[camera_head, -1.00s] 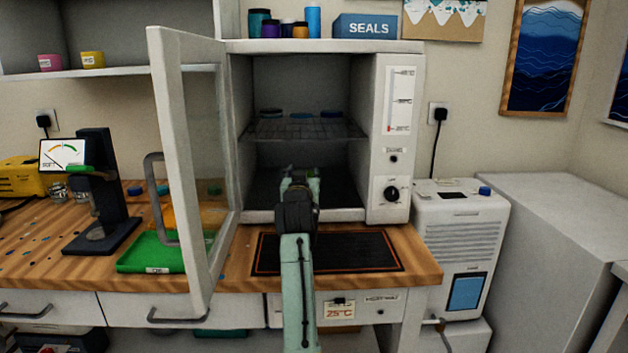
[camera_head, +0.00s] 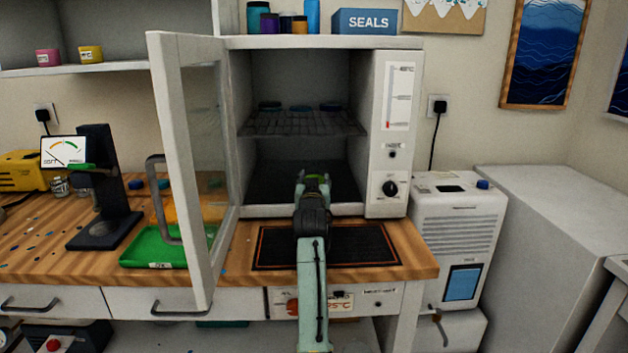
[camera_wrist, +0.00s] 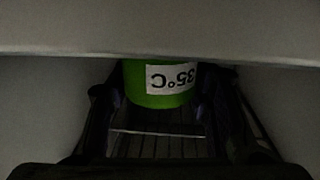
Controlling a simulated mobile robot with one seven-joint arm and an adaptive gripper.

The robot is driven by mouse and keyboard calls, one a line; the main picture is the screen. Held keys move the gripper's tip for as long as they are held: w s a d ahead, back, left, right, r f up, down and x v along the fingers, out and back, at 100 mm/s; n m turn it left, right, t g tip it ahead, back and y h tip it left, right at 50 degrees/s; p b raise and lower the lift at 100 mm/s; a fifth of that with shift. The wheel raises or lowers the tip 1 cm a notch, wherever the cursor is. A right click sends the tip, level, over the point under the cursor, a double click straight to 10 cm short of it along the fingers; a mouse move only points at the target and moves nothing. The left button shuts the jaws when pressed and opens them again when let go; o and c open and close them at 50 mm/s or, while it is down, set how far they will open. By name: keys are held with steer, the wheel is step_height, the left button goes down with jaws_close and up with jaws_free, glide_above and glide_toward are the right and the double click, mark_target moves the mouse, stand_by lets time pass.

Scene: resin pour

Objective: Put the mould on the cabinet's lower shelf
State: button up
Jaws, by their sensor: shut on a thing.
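The mould is a small green cup with a white "35°C" label, upside down in the wrist view (camera_wrist: 158,98). My gripper is shut on it, with dark fingers on both sides in the wrist view (camera_wrist: 160,104).
A wire rack (camera_head: 300,124) with several round pieces spans the cabinet above the lower level. A black mat (camera_head: 365,247) lies on the bench in front. A green tray (camera_head: 150,252) sits behind the open door's glass and to its left.

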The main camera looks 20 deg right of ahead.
steer(key=o, duration=1.2)
steer(key=shift+f, duration=0.1)
steer(key=shift+r, duration=0.4)
steer(key=b+v, duration=0.2)
steer(key=v, duration=1)
steer(key=shift+f+b, duration=0.15)
steer(key=shift+b, duration=0.25)
